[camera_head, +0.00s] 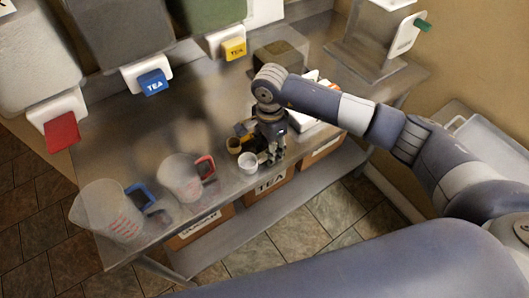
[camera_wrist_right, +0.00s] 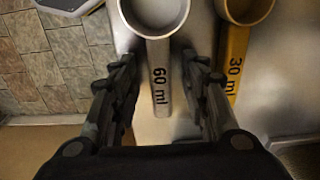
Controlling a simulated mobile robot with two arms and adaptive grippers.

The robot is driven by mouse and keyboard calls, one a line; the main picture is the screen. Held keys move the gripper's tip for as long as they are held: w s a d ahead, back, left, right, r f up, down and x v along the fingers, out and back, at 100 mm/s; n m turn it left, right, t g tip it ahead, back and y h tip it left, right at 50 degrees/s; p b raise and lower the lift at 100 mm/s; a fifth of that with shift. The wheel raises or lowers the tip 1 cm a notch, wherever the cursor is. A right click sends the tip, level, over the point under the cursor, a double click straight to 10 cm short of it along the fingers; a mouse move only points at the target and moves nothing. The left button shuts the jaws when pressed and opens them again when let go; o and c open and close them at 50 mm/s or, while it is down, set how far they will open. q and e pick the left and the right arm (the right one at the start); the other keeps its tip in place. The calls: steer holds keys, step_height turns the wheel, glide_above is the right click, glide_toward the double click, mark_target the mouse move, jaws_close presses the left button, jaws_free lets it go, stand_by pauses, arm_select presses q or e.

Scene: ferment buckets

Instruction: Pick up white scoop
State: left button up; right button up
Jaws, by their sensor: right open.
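The white scoop (camera_head: 248,162) is on the metal table, near its front edge. In the right wrist view the white scoop (camera_wrist_right: 160,85) shows its round cup at the top and its handle, marked "60 ml", pointing toward my palm. My right gripper (camera_head: 271,156) is beside the scoop, above the table. In the wrist view my right gripper (camera_wrist_right: 157,66) is open, with one finger on each side of the handle and gaps between. The cup's far rim is cut off by the frame. My left gripper is not in view.
A yellow "30 ml" scoop (camera_wrist_right: 236,65) lies close on the right in the wrist view. Two clear measuring jugs, one with a red handle (camera_head: 181,180) and one with a blue handle (camera_head: 112,212), stand left. Large buckets with a blue tap (camera_head: 153,83) line the back. Labelled boxes (camera_head: 270,183) sit below.

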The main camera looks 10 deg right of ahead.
jaws_close()
